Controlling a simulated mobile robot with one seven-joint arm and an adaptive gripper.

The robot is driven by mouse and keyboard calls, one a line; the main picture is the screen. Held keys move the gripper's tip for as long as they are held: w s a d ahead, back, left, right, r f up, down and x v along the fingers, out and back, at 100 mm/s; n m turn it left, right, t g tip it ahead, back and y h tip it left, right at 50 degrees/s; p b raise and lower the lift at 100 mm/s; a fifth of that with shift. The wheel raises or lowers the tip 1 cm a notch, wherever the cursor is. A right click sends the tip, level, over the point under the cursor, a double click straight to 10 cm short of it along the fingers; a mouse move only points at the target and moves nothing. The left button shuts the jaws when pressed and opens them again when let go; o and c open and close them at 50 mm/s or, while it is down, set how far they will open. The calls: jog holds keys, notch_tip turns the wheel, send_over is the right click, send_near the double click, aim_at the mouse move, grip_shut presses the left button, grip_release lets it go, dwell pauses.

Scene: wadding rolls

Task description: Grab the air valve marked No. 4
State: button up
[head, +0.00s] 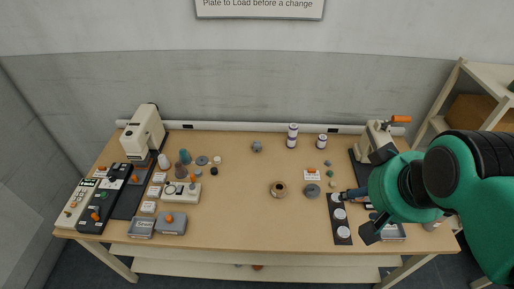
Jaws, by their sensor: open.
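I cannot pick out the air valve marked No. 4, because no number is readable at this size. Another small orange part (311,170) sits by a white card right of centre. My gripper (356,213) is open at the right of the bench, over or near a dark strip with white discs (342,232). My green arm hides part of the bench's right end.
The wooden bench (235,220) is clear in its front middle. A cream press (145,133) stands at the left and a clamp-like tool with an orange handle (380,136) at the right.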

jog(key=w+a+r+g+p, duration=0.1)
jog(key=w+a+r, duration=0.15)
jog(key=w, duration=0.65)
jog(key=w+a+r, duration=0.1)
jog(key=w+r, duration=0.2)
jog(key=w, duration=0.6)
jog(key=g+p, duration=0.3)
jog(key=g, duration=0.2)
send_over(257, 143)
notch_tip(257, 143, down, 39)
jog(key=shift+s+d+f, duration=0.1)
jog(key=shift+s+f, duration=0.05)
jog(key=shift+f, duration=0.05)
jog(key=shift+f+b, duration=0.45)
jog(key=shift+f, duration=3.75)
